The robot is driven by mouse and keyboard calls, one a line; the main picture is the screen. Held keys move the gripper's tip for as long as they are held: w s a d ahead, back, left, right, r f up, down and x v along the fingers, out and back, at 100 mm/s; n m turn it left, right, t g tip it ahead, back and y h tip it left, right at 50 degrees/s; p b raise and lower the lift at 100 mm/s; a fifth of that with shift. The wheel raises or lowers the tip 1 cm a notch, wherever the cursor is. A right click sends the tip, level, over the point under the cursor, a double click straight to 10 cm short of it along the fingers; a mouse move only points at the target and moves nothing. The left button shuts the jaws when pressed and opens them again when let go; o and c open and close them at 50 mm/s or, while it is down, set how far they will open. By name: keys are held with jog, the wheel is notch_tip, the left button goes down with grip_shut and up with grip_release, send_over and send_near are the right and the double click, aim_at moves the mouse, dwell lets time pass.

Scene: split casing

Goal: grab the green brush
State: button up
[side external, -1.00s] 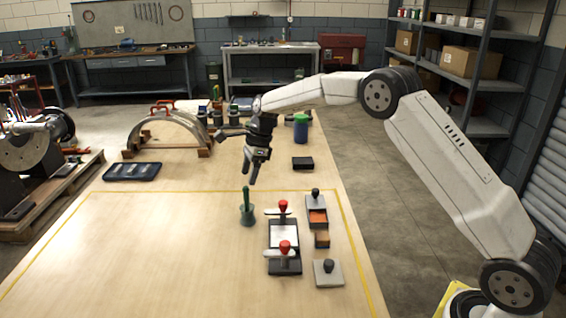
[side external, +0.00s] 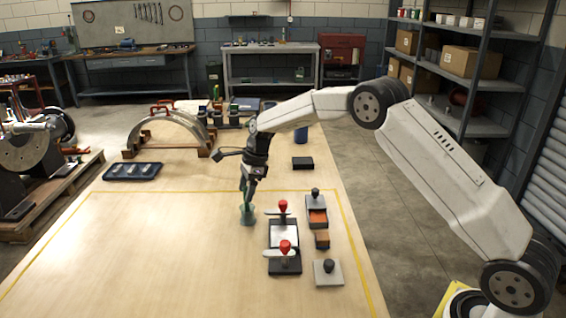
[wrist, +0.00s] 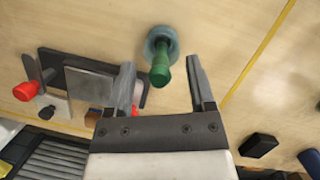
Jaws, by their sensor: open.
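The green brush (wrist: 160,70) stands handle up in a grey-green cup (wrist: 163,38) on the wooden table. In the side view the cup (side external: 247,214) shows, while the brush handle is mostly hidden behind my gripper (side external: 249,190). My gripper is directly above the cup, pointing down. In the wrist view the two fingers of my gripper (wrist: 160,75) are apart, with the green handle showing between them, nearer the left finger. I cannot tell from these views whether a finger touches the handle.
Red-knobbed clamps (side external: 284,247) on a dark fixture stand close to the right of the cup. A dark tray (side external: 132,171) lies at the left. The table left of the cup is clear.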

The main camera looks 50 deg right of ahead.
jog(key=shift+x, duration=1.35)
grip_shut()
